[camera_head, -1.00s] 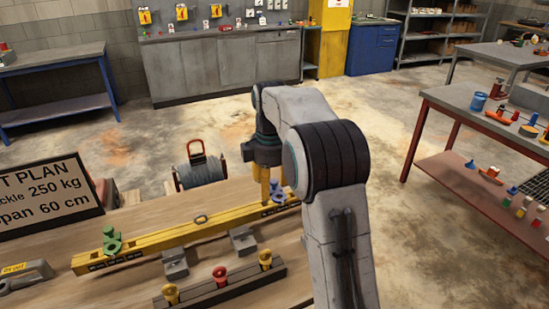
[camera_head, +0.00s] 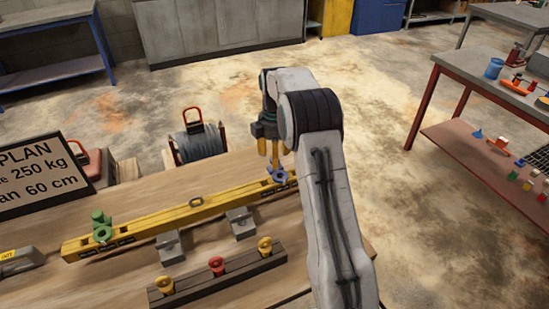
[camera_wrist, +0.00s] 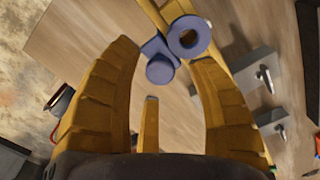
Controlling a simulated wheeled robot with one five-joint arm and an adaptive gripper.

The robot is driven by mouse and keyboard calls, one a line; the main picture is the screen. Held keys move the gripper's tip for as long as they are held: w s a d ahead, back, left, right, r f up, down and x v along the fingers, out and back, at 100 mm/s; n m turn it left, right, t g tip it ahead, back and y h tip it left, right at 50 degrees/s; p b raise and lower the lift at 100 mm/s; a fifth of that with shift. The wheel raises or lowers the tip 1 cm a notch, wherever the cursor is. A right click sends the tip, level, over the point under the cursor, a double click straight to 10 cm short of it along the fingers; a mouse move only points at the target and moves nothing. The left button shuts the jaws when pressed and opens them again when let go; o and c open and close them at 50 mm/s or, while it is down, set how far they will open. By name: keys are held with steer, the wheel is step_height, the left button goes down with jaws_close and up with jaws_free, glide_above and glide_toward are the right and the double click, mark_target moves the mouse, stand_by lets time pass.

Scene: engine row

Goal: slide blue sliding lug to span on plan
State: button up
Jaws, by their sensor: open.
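The blue sliding lug (camera_head: 277,173) sits near the right end of the yellow spreader beam (camera_head: 160,222). In the wrist view the lug (camera_wrist: 160,62) lies between and just ahead of the yellow fingers, its ring to the upper right. My gripper (camera_head: 269,155) is open and points down at the lug from above; I see no finger closed on it. A green lug (camera_head: 102,228) sits near the beam's left end. The plan board (camera_head: 40,178) at the left shows 250 kg and span 60 cm; its left edge is cut off.
The beam rests on grey supports (camera_head: 241,223) on the wooden bench. In front is a dark rack (camera_head: 218,275) with yellow and red pieces. A cable reel (camera_head: 200,142) stands behind the beam. A grey shackle-like item lies at far left.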

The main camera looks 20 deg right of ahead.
steer(key=shift+f, duration=0.75)
jaws_close()
